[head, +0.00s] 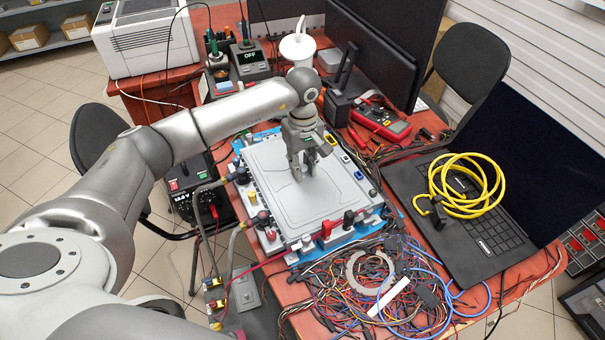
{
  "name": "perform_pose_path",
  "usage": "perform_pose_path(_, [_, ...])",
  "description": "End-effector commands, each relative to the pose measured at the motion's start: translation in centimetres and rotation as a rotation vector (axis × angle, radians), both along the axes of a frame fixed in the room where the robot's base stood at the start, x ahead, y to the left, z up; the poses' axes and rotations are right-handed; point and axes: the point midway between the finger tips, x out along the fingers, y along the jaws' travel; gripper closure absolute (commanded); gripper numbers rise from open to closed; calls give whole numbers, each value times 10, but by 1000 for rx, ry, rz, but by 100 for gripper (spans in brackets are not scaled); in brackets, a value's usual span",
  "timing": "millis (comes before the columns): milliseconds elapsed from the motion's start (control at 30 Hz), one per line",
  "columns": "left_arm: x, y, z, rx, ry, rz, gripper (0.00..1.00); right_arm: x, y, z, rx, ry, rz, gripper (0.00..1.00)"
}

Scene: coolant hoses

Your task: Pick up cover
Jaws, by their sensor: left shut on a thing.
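The cover (290,205) is a flat light grey panel with rounded corners. It lies on, or just over, a unit on the table with connectors and clamps along its edges. My left gripper (305,176) points down at the upper middle of the cover and is shut on it. What exactly lies between the fingertips is too small to see. I cannot tell whether the cover is lifted. My right gripper is not in view.
A blue mat (350,236) lies under the unit. A heap of tangled cables (350,300) covers the table's front. A laptop (470,225) with a yellow cable coil (465,208) stands right. A red multimeter (380,120) and a soldering station (250,60) stand behind.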

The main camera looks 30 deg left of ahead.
Motion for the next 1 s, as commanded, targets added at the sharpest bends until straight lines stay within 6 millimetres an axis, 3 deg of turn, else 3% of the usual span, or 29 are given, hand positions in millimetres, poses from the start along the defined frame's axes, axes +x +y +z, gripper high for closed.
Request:
perform_pose_path(367, [1,0,4,0,-2,0,100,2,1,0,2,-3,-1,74])
perform_pose_path(600, [2,0,31,0,-7,-1,100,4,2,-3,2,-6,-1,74])
perform_pose_path(767, [-14,0,49,1,-4,-2,100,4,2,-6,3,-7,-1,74])
perform_pose_path(1000, [-47,-2,89,1,-8,-2,100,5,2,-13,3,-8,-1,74])
